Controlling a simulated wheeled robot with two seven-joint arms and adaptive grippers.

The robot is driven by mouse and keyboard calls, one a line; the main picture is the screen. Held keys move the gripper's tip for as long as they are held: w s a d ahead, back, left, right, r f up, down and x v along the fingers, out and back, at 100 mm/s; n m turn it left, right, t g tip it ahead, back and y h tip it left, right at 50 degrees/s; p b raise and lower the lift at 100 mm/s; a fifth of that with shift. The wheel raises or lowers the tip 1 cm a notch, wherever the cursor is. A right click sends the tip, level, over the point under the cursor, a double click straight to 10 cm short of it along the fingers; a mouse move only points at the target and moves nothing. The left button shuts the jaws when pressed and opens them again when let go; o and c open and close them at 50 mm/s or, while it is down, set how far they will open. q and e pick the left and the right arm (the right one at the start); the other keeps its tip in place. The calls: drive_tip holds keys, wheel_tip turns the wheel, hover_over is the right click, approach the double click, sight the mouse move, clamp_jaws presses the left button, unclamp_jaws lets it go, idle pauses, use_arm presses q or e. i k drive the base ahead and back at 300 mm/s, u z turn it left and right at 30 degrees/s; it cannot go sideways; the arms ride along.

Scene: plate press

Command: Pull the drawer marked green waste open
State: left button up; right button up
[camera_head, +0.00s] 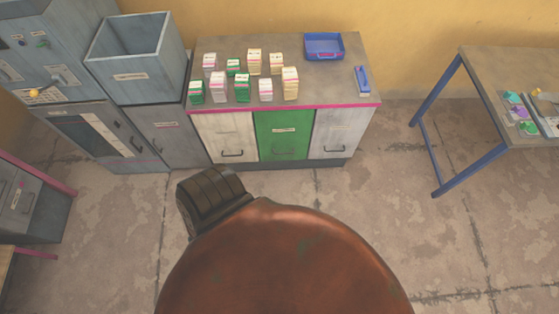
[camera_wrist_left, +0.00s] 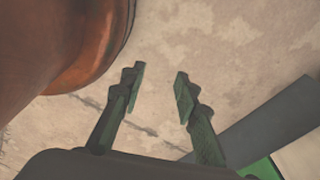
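The green drawer (camera_head: 284,135) sits in the middle of the low cabinet in the head view, between a white-grey front and a grey front. It looks shut, flush with its neighbours. It has a small label, too small to read, and a dark handle (camera_head: 283,154) near its lower edge. A bit of green shows at the lower right of the left wrist view (camera_wrist_left: 262,168). My left gripper (camera_wrist_left: 158,88) is open and empty in the left wrist view, above bare floor and apart from the cabinet. It is not visible in the head view. My right gripper is in neither view.
Several small cartons (camera_head: 241,80), a blue tray (camera_head: 324,46) and a blue tool (camera_head: 362,80) stand on the cabinet's top. A grey bin (camera_head: 137,60) is to its left. A blue-legged table (camera_head: 510,60) stands at right. The floor before the drawers (camera_head: 370,210) is clear.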

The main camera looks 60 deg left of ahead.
sight(284, 135)
drive_tip(key=u, duration=0.05)
drive_tip(key=k, duration=0.8)
drive_tip(key=u, duration=1.85)
drive_tip(key=i, duration=0.5)
drive_tip(key=z, duration=0.05)
